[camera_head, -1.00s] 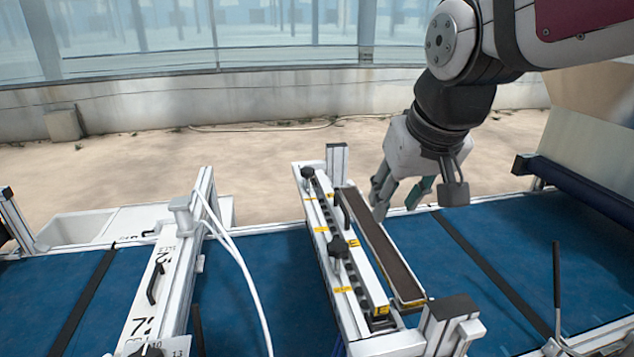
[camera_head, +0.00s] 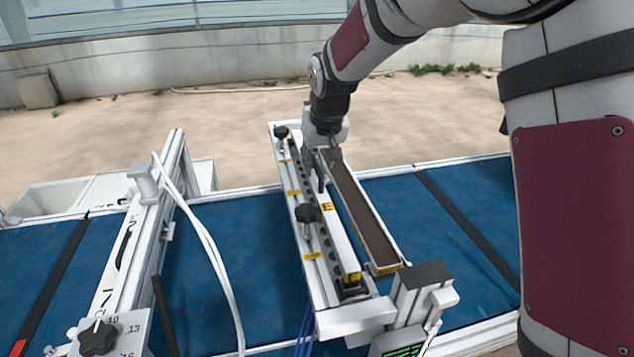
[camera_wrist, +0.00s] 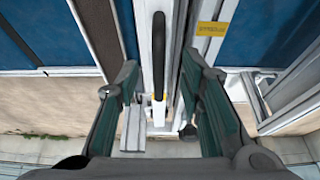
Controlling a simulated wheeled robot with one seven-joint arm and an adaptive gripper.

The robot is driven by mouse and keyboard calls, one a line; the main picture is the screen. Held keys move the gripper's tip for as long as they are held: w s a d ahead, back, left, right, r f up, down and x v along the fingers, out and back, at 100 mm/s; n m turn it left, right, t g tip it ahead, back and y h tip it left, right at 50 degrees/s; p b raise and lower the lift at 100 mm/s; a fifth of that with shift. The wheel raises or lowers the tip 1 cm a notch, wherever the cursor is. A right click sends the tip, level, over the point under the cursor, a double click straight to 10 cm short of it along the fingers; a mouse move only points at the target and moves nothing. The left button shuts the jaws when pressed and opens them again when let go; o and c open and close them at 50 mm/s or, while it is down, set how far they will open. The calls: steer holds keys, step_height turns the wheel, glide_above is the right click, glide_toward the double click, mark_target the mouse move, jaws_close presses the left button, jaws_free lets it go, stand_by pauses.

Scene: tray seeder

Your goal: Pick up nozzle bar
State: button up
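The long bar that I take as the nozzle bar (camera_head: 343,243) is white, with a yellow mark at its near end, and lies in the frame over the blue belt. In the wrist view the bar (camera_wrist: 144,35) runs up the middle and carries a narrow black handle (camera_wrist: 159,55). My gripper (camera_head: 320,172) is at the bar's far part, pointing down. In the wrist view my gripper (camera_wrist: 160,85) is open, with one green-padded finger on each side of the bar and handle and gaps between. In the head view the gripper hides the handle.
A brown-lined trough (camera_head: 362,212) lies close along the bar's right side. A rail with black knobs (camera_head: 307,213) and yellow labels runs along its left. A dark-topped post (camera_head: 425,275) stands at the near end. White hoses (camera_head: 208,245) hang farther left.

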mark_target(316, 179)
steer(key=shift+w+p+x, duration=0.15)
steer(key=shift+p+x, duration=0.2)
steer(key=shift+x, duration=2.05)
steer(key=shift+w+p+x, duration=0.1)
steer(key=shift+p+x, duration=0.25)
steer(key=shift+x, duration=2)
steer(key=shift+a+r, duration=0.1)
steer(key=shift+r, duration=0.05)
jaws_close()
